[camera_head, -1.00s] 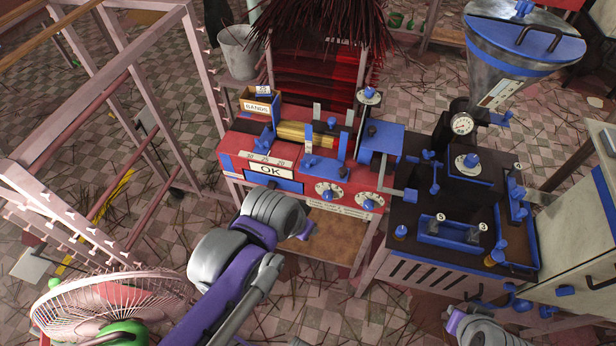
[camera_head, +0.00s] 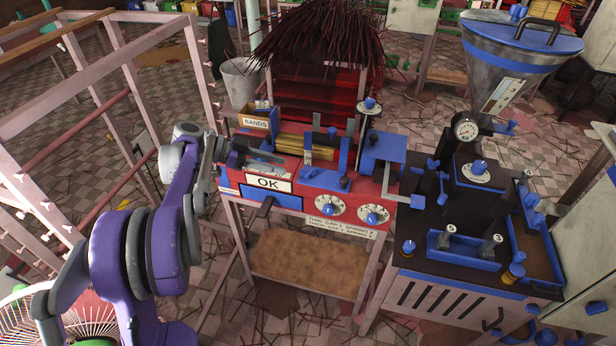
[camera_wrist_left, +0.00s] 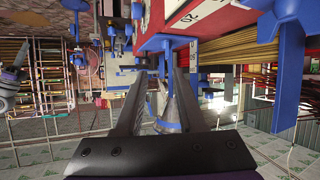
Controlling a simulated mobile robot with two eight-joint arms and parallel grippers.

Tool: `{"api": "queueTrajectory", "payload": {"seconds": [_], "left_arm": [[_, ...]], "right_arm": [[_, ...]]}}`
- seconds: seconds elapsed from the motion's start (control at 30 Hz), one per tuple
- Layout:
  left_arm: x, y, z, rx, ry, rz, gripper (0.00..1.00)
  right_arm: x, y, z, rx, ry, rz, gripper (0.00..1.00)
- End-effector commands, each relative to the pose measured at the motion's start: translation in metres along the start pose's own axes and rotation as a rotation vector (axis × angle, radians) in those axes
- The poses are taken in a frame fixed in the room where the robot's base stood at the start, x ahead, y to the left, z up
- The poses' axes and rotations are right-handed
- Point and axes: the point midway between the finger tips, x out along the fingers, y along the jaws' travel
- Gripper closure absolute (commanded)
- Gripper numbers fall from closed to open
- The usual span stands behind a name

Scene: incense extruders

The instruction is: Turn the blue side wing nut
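My left gripper (camera_head: 266,157) reaches in from the left over the left end of the red machine (camera_head: 385,185), above its OK plate (camera_head: 268,183). In the left wrist view its two dark fingers (camera_wrist_left: 158,100) stand apart with nothing held between them. A large blue winged part (camera_wrist_left: 288,60) on a stem stands close at the right of the wrist view, beside the fingers and apart from them. I cannot tell for sure whether it is the side wing nut. Smaller blue wing-shaped parts show on the black machine (camera_head: 415,235) in the head view. My right gripper is not clearly visible.
A SANDS box (camera_head: 256,123) stands just behind my left gripper. A pink rack (camera_head: 85,185) is near my left arm. A metal hopper (camera_head: 510,75) stands at the back right.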

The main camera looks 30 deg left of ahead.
Motion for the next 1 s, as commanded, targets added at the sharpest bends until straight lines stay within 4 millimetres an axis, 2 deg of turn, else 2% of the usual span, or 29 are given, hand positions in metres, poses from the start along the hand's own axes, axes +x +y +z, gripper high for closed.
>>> {"api": "queueTrajectory", "payload": {"seconds": [0.1, 0.23, 0.7, 0.83, 1.0], "left_arm": [[-0.01, -0.012, 0.006, 0.053, 0.042, -0.007, 0.61], [-0.003, -0.013, 0.006, 0.069, 0.052, -0.006, 0.61], [0.079, -0.013, 0.002, 0.066, 0.049, -0.005, 0.61], [0.091, -0.013, 0.001, 0.065, 0.049, -0.007, 0.61], [0.097, -0.013, 0.001, 0.065, 0.049, -0.007, 0.61]], "right_arm": [[0.004, 0.0, 0.002, 0.0, -0.002, 0.0, 1.0], [0.005, 0.0, 0.002, 0.0, -0.002, 0.0, 1.0], [0.013, 0.0, 0.006, 0.0, -0.005, 0.0, 1.0], [0.014, 0.0, 0.007, 0.0, -0.005, 0.0, 1.0], [0.014, 0.0, 0.007, 0.0, -0.005, 0.0, 1.0]]}}
